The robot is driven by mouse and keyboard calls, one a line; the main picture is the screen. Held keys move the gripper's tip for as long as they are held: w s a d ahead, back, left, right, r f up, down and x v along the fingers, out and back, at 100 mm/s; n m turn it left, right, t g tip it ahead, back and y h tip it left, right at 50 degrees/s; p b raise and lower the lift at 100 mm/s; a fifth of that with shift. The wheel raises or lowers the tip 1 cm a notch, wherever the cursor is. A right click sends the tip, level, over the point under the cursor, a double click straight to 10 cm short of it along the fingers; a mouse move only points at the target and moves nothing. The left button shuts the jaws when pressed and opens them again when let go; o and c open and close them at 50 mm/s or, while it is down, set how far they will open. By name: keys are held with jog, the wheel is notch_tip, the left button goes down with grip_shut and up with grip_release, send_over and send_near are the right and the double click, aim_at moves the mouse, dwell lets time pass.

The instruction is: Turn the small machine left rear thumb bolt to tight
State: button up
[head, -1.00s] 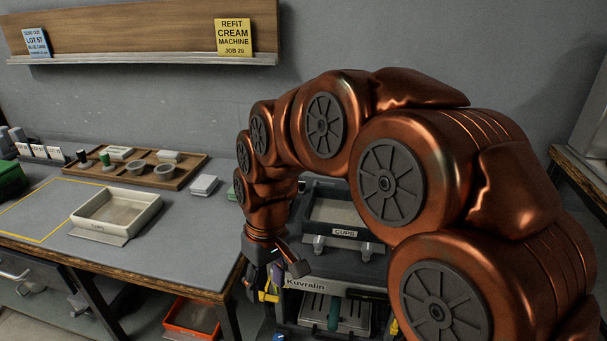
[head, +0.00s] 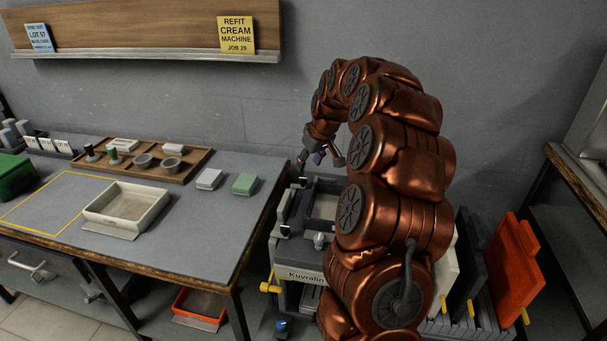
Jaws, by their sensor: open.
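The small machine, labelled Kuvralin (head: 304,275), stands right of the workbench, partly hidden behind my copper arm. Its open top tray and a pale knob (head: 319,240) on its front show. My gripper (head: 321,158) is beyond the machine's rear left part, with its dark fingers spread and nothing seen between them. Small dark and pale fittings show along the machine's left top edge below the gripper. I cannot tell which of them is the left rear thumb bolt, or whether the gripper touches it.
The workbench (head: 235,215) on the left holds a pale tray (head: 128,206), a wooden tray (head: 188,176) of cups and tools, a white block (head: 209,179) and a green block (head: 244,184). Upright panels, one of them orange (head: 508,270), stand right of my arm. The grey wall is behind.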

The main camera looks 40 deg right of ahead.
aim_at(303, 178)
jog(key=shift+p+x, duration=0.8)
jog(key=shift+x, duration=3.1)
grip_shut()
